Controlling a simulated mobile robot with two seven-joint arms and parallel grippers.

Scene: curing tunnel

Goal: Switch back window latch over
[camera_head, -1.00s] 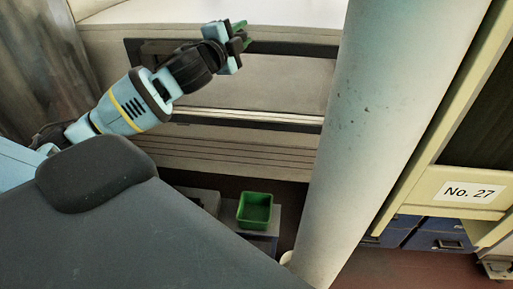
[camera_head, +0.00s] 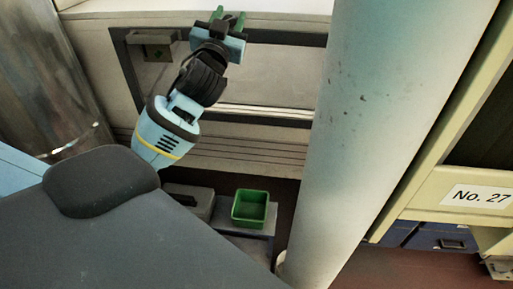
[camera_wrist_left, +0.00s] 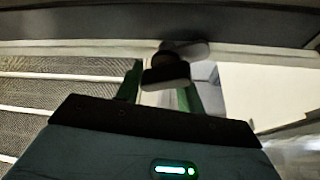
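The window (camera_head: 262,38) has a dark frame and lies behind my left arm in the head view. My left gripper (camera_head: 228,19) is at the top bar of this frame, its green fingers pointing up and apart. In the left wrist view the green fingers (camera_wrist_left: 161,90) are also spread. A dark latch handle (camera_wrist_left: 166,74) with a rounded grey end shows between and just beyond them; whether they touch it I cannot tell. The latch is hidden by my gripper in the head view. My right gripper is not in view.
A thick pale column (camera_head: 375,130) stands right of the window. A green bin (camera_head: 251,208) and a grey case (camera_head: 190,199) are low below the window.

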